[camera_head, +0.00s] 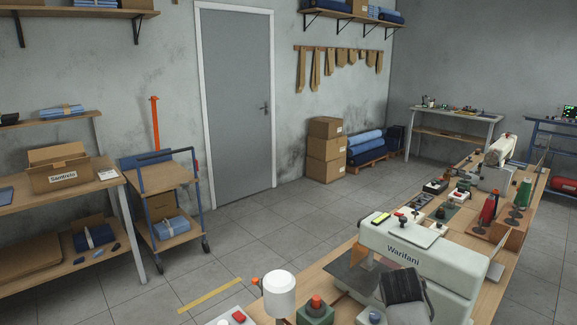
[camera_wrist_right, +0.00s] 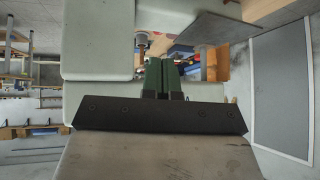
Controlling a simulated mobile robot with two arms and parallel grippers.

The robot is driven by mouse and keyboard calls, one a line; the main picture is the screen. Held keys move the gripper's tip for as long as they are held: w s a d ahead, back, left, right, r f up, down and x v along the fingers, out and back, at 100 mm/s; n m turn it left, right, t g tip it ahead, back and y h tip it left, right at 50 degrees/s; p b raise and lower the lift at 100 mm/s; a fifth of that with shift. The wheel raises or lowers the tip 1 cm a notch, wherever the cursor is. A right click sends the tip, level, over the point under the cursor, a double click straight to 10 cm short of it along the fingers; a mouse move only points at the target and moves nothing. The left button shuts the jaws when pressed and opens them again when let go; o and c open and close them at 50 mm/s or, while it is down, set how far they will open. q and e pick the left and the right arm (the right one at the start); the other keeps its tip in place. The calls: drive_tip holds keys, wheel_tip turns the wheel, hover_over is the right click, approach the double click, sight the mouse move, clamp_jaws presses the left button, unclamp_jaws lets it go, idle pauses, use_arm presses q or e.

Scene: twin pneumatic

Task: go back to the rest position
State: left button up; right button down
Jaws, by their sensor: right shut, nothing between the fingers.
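My right gripper (camera_wrist_right: 165,66) shows in the right wrist view, its two green fingers together with nothing between them. Its dark bracket (camera_wrist_right: 160,117) crosses the picture below the fingers. In the head view, a dark and pale part at the bottom edge, in front of the sewing machine, looks like my right arm; its fingertips cannot be made out there. My left gripper is not in view. The pale sewing machine (camera_head: 425,262) marked "Warifani" stands on the wooden bench (camera_head: 315,273), close to that arm part.
A white cylinder (camera_head: 280,295) and a green box with a red button (camera_head: 315,309) stand at the near bench edge. Thread cones (camera_head: 488,208) and a second machine (camera_head: 497,163) are farther along. A trolley (camera_head: 160,177) stands left. The floor before the door (camera_head: 237,105) is clear.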

drive_tip(key=s+a+f+n+g+y, duration=0.1)
drive_tip(key=s+f+n, duration=0.1)
drive_tip(key=s+f, duration=0.5)
drive_tip(key=s+a+f+n+g+y, duration=0.1)
drive_tip(key=s+f+n, duration=0.2)
drive_tip(key=s, duration=0.9)
drive_tip(key=s+a+n+g+y, duration=0.1)
drive_tip(key=s+a+n+y, duration=0.2)
drive_tip(key=s, duration=1.5)
wheel_tip(320, 180, down, 28)
drive_tip(key=s+n+g+h, duration=0.1)
drive_tip(key=s+g, duration=0.1)
drive_tip(key=s+d+f+g, duration=0.1)
drive_tip(key=s+d+f, duration=0.1)
drive_tip(key=s+f, duration=1.1)
drive_tip(key=s, duration=0.2)
drive_tip(key=shift+s+d+f+n, duration=0.15)
drive_tip(key=shift+s+f+n, duration=0.15)
drive_tip(key=shift+f, duration=0.1)
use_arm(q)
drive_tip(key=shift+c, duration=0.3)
